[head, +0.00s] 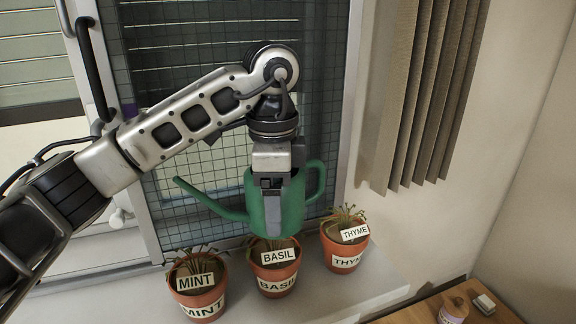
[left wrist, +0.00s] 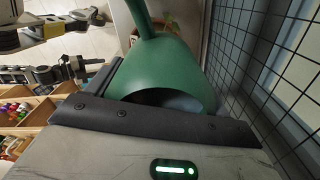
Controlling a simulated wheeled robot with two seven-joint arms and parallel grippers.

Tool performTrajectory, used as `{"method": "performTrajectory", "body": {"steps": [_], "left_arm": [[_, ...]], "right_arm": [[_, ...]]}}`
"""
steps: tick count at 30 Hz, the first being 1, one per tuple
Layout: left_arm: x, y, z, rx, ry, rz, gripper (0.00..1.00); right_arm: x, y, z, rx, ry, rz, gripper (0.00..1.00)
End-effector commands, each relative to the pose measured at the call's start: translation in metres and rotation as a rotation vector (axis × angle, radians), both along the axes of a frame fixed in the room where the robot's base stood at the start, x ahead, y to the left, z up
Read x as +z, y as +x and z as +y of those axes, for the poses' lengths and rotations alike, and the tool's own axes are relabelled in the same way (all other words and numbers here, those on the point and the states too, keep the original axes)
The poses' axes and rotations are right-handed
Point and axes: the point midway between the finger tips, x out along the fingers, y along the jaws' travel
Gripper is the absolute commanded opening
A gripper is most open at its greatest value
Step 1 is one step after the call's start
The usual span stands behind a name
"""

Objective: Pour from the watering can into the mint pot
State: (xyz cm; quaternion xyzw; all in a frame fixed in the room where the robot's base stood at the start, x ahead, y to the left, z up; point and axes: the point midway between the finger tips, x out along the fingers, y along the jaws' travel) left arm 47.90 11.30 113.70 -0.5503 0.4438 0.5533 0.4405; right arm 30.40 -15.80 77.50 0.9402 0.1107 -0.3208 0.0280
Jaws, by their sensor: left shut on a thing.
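The green watering can (head: 282,205) hangs upright or nearly so in my left gripper (head: 270,190), which is shut on it. The can is in front of the window, just above the basil pot (head: 275,270). Its spout points left, and the tip is above and slightly left of the mint pot (head: 200,288). The mint pot is terracotta with a white MINT label and a spiky plant, and stands on the sill. The left wrist view shows the can (left wrist: 170,70) close up with its dark opening. My right gripper is not in the head view.
The thyme pot (head: 344,245) stands right of the basil pot on the pale sill (head: 330,290). A gridded window is behind, with a pleated blind (head: 415,95) at the right. A wooden surface (head: 410,316) with small items is at the lower right.

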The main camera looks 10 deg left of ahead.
Motion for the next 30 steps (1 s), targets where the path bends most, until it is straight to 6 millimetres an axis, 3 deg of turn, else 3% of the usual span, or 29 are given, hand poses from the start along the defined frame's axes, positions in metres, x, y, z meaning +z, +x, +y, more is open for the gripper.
{"method": "performTrajectory", "body": {"steps": [10, 30], "left_arm": [[-0.001, 0.000, 0.000, -0.003, -0.008, -0.007, 0.42], [-0.010, 0.002, -0.002, -0.003, -0.039, -0.033, 0.42]], "right_arm": [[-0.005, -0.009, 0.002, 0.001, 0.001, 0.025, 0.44], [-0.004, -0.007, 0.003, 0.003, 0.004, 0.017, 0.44]]}}
